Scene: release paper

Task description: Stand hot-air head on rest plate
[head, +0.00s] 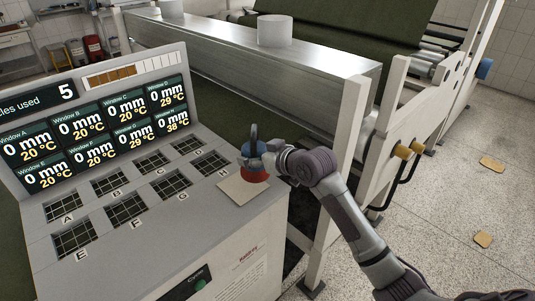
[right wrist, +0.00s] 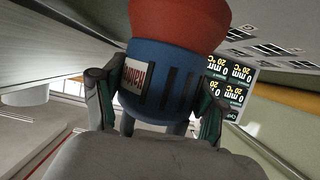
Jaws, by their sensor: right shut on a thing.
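The hot-air head (head: 254,174) has a blue body, a red end and a dark loop on top. It is upright with its red end down, over the back right part of the rest plate (head: 238,192). I cannot tell whether it touches the plate. The rest plate is a flat beige square at the console's right front corner. My right gripper (head: 257,157) is shut on the blue body from the right. The right wrist view shows the blue body (right wrist: 160,75) between both fingers. My left gripper is not in view.
The console (head: 140,205) carries several dark mesh windows left of the plate, lettered beside them. A display panel (head: 100,115) rises behind them, reading 0 mm in every window. A metal beam (head: 240,60) and white machine frame (head: 375,150) stand behind and right of my arm.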

